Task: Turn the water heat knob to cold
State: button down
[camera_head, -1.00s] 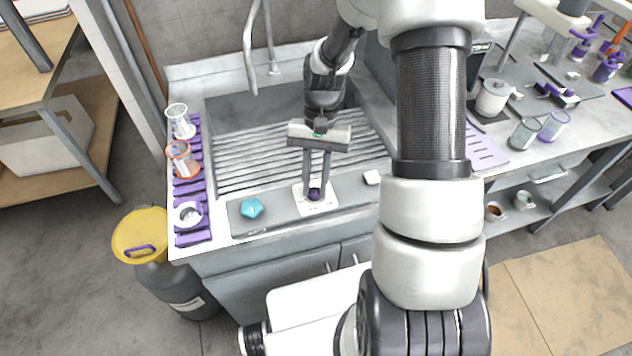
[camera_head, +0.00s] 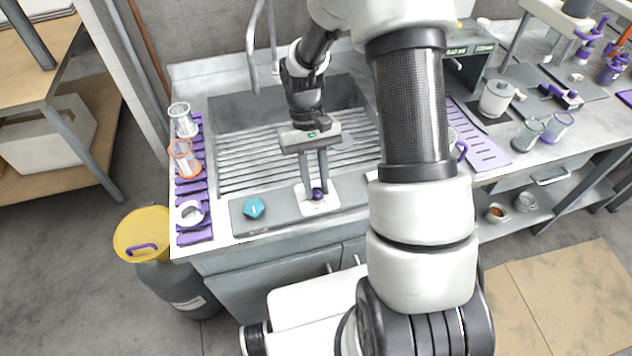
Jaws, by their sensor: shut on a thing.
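My gripper (camera_head: 317,190) points down at the sink's front ledge, its two long grey fingers shut on a small purple knob (camera_head: 318,194). The purple knob sits on a white square plate (camera_head: 325,208) in the ledge. The fingers cover part of it, and its markings are too small to read. A teal, many-sided piece (camera_head: 254,207) with a small white mark is on the ledge to the left, apart from my gripper. I cannot tell from labels which one is the water heat knob.
The grey sink (camera_head: 235,160) with a ribbed floor lies behind the ledge, with a tall faucet (camera_head: 251,50) at its back. A purple rack (camera_head: 195,237) with glassware stands left. A yellow-lidded bin (camera_head: 140,232) is on the floor. My arm hides the ledge's right part.

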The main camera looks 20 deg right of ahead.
jog(key=shift+w, duration=0.1)
jog(key=c, duration=1.5)
grip_release()
jog(key=shift+c, duration=0.2)
jog(key=v, duration=1.7)
jog(key=shift+r, duration=0.3)
jog(key=s+r+t, duration=0.4)
jog(key=s+r, duration=0.4)
jog(key=r, duration=0.2)
jog(key=s+r+t+p, duration=0.1)
jog(key=s+r+t, duration=0.2)
jog(key=s+t, duration=0.3)
jog(key=s, duration=0.5)
jog(key=shift+s+r, duration=0.15)
jog(key=shift+r, duration=0.05)
